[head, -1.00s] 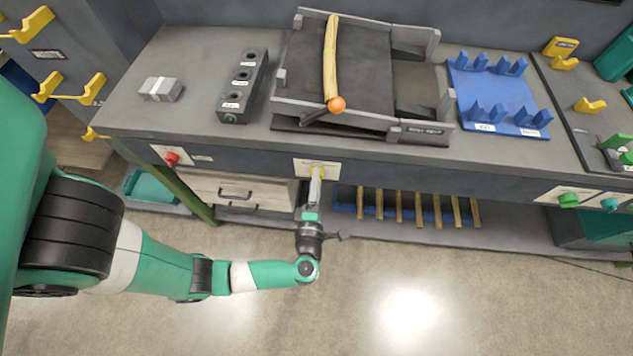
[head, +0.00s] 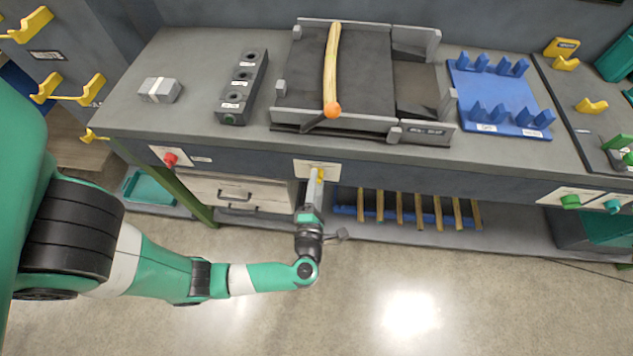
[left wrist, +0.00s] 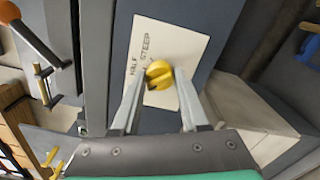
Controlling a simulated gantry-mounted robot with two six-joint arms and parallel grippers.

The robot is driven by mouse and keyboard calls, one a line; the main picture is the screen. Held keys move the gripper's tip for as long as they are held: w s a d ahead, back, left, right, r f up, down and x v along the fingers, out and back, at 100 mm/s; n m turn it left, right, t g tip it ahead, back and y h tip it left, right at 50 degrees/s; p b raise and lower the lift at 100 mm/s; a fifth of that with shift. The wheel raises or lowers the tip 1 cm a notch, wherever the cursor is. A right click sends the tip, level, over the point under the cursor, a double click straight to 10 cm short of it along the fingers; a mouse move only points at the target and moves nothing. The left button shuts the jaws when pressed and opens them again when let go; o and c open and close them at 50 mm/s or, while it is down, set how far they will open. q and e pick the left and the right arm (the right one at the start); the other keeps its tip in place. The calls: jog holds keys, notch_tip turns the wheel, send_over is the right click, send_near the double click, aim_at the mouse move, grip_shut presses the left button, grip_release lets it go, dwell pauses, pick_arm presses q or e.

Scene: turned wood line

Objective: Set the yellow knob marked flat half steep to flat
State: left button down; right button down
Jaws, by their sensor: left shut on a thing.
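The yellow knob (head: 320,173) sits on a pale plate (head: 303,168) on the bench's front face. In the left wrist view the knob (left wrist: 159,74) is between the fingertips of my left gripper (left wrist: 158,80), which is shut on it. The words HALF and STEEP show on the plate (left wrist: 186,45) there; I cannot see the word flat. A dark mark shows on the knob's lower left side, but I cannot tell its exact setting. My right gripper is not in view.
A red knob (head: 171,159) is to the left on the bench front, and green knobs (head: 570,202) are to the right. Drawers (head: 240,187) and a rack of wood pieces (head: 420,212) are below. A tilted fixture with an orange-ended stick (head: 332,70) stands above.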

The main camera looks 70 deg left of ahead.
pick_arm(q)
jog(key=shift+c, duration=2.1)
grip_release()
jog(key=shift+d, duration=0.15)
jog(key=p+v, duration=0.1)
jog(key=v, duration=1)
jog(key=shift+s+p, duration=0.2)
jog(key=shift+p, duration=0.1)
jog(key=shift+d, duration=0.1)
